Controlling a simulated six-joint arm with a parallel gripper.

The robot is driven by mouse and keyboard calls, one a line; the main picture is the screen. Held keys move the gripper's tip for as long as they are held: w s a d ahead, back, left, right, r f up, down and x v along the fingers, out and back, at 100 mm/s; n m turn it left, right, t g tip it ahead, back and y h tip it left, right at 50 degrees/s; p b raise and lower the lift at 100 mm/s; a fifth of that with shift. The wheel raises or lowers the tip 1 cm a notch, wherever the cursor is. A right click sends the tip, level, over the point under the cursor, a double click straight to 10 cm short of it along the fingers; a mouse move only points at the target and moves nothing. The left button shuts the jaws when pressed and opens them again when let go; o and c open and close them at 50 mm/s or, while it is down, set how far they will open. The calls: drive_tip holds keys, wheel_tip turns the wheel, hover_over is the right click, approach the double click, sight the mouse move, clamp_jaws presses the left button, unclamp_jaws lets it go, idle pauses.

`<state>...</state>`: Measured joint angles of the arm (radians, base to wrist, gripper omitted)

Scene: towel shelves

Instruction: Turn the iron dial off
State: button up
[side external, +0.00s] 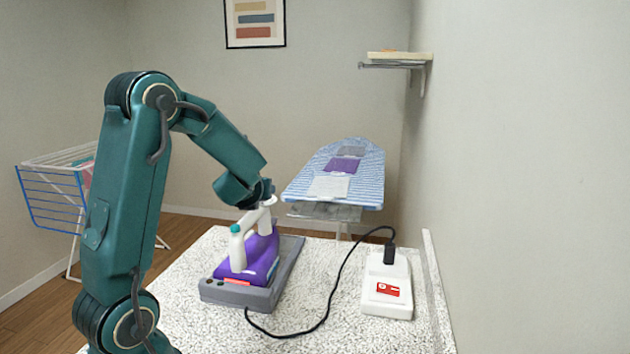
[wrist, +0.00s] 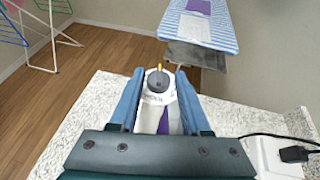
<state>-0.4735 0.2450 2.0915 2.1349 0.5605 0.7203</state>
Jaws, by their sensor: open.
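The purple and white iron (side external: 252,256) sits on a grey base (side external: 222,291) on the speckled counter. In the wrist view, its dark round dial (wrist: 158,80) has a yellow pointer mark at its far edge and lies on the white top of the iron. My gripper (wrist: 159,72) is open, with one blue finger on each side of the dial. I see gaps between fingers and dial; I cannot tell the height between them. In the side view, my gripper (side external: 264,196) is over the far end of the iron's handle, and the dial cannot be made out.
The ironing board (side external: 365,189) with folded towels stands behind the counter. A drying rack (side external: 55,200) stands at left; a wall shelf (side external: 398,57) hangs at back.

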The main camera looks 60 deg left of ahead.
drive_tip(key=shift+x, duration=1.55)
clamp_jaws()
drive_tip(key=shift+s, duration=0.1)
drive_tip(key=shift+m+t, duration=0.3)
drive_tip(key=shift+m, duration=0.1)
drive_tip(key=shift+t+h, duration=0.3)
drive_tip(key=shift+h, duration=0.1)
drive_tip(key=shift+d, duration=0.1)
